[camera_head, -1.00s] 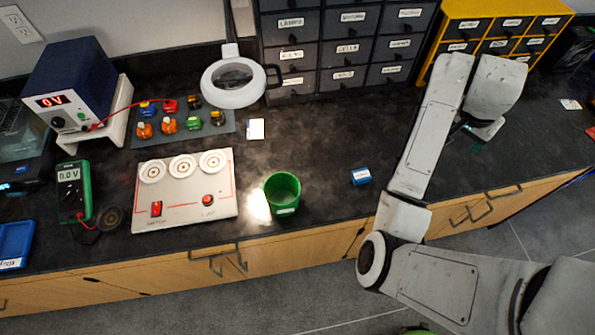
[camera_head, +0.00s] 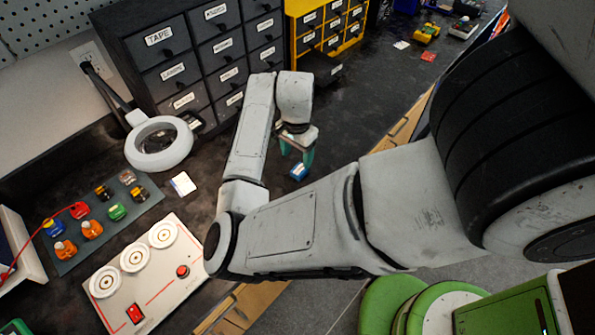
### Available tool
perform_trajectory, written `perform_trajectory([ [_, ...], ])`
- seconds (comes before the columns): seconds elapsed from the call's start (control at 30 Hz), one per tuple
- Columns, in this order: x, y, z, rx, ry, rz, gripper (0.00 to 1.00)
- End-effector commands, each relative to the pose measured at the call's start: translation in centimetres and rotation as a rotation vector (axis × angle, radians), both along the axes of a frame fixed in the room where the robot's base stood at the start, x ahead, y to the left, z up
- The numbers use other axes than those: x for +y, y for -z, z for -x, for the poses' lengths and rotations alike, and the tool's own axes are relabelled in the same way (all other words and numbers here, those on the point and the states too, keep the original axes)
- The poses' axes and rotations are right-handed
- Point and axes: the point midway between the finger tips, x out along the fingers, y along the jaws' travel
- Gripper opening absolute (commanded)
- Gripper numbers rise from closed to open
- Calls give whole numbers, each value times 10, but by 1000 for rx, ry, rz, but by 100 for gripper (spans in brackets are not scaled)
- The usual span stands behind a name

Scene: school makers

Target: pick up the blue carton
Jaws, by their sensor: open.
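The blue carton (camera_head: 298,172) is a small blue box with a pale label, on the dark bench (camera_head: 345,121). My gripper (camera_head: 297,157) points down at it from above, with its two teal fingers apart. The carton shows just below and between the fingertips. I cannot tell whether the fingers touch it. My arm crosses the middle of the view and covers the bench in front of the carton.
A dark drawer cabinet (camera_head: 160,38) and a yellow one (camera_head: 343,50) stand behind. A magnifier lamp (camera_head: 158,143), a tray of coloured connectors (camera_head: 97,222) and a white switch panel (camera_head: 150,270) are at left. A green and white object (camera_head: 440,310) is at lower right.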

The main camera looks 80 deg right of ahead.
Motion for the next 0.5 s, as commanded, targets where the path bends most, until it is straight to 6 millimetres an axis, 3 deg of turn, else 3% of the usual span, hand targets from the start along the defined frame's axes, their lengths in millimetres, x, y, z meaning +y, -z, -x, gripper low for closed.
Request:
perform_trajectory([
  [0.5, 3, 52, 7, -1, -1, 0, 66],
])
